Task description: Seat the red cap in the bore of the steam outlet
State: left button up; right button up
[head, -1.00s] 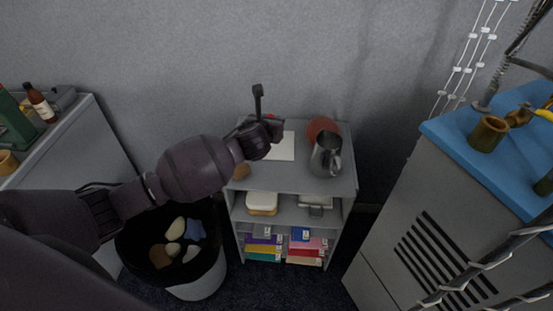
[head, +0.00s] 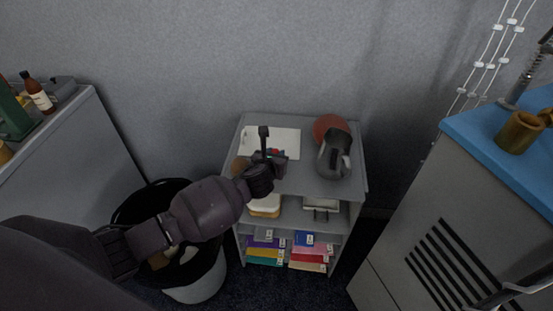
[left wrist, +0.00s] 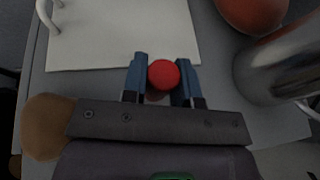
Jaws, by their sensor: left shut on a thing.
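The red cap (left wrist: 163,75) is a small round red piece between the two blue fingertips of my left gripper (left wrist: 162,82) in the left wrist view. The gripper is shut on it. In the head view the left gripper (head: 274,154) is over the grey shelf unit, by the front edge of a white sheet, and a speck of the red cap (head: 272,151) shows. I cannot make out the steam outlet for certain. A hollow brass-coloured cylinder (head: 519,132) stands on the blue top at the right. My right gripper is not in view.
The shelf unit (head: 357,184) bears the white sheet (head: 285,139), a metal pitcher (head: 333,158) and a reddish round thing (head: 330,125). A dark bin (head: 197,284) stands front left. A grey cabinet (head: 432,220) with the blue top (head: 480,129) is at right.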

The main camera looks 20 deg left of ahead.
pick_arm(q)
jog(key=shift+f, duration=0.75)
jog(key=shift+r, duration=0.2)
jog(key=o, duration=0.4)
jog(key=shift+f, duration=0.15)
jog(key=o, duration=0.5)
